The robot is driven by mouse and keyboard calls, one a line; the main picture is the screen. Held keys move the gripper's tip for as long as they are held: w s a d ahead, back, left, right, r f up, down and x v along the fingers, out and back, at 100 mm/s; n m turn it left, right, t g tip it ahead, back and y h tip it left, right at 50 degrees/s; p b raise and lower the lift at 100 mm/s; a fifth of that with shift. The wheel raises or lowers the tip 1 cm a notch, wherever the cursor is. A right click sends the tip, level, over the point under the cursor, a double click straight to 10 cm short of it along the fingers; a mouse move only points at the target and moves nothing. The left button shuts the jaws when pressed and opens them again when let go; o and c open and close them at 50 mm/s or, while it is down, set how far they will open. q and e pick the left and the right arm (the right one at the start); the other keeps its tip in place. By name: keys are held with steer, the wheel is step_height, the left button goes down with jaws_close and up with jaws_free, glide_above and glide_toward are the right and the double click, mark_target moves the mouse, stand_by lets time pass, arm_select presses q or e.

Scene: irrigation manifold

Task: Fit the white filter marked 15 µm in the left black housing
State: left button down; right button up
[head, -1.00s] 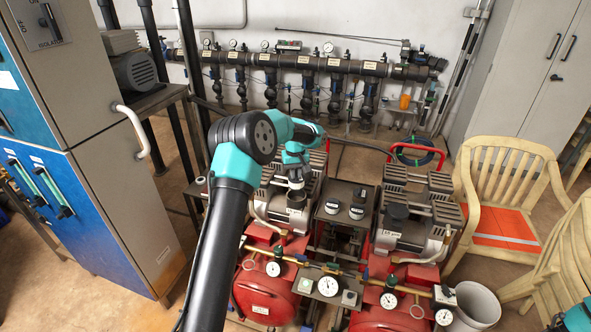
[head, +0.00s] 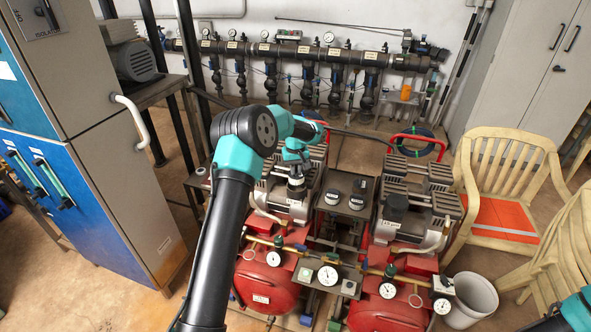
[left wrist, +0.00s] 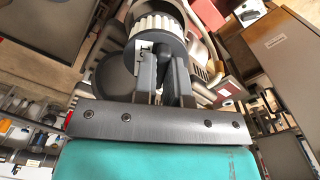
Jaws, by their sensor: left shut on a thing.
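My left gripper (left wrist: 166,78) is shut on a white pleated filter (left wrist: 158,24) with a dark end band; it shows up close in the left wrist view. In the head view the left gripper (head: 295,170) points down, right over the left black housing (head: 297,194) on the left compressor. The 15 µm mark cannot be read.
The right compressor carries a similar black housing (head: 397,207). Red tanks with gauges (head: 328,274) stand in front. A blue and grey cabinet (head: 95,190) is at the left, a cream chair (head: 505,165) at the right. A pipe manifold (head: 300,55) runs along the wall.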

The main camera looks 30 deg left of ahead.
mark_target(296, 181)
arm_select(q)
steer(key=shift+f, duration=3.1)
stand_by(2.2)
steer(key=c, duration=0.9)
jaws_free()
steer(key=shift+o, duration=0.2)
steer(key=shift+r, duration=0.1)
steer(key=shift+r, duration=3.45)
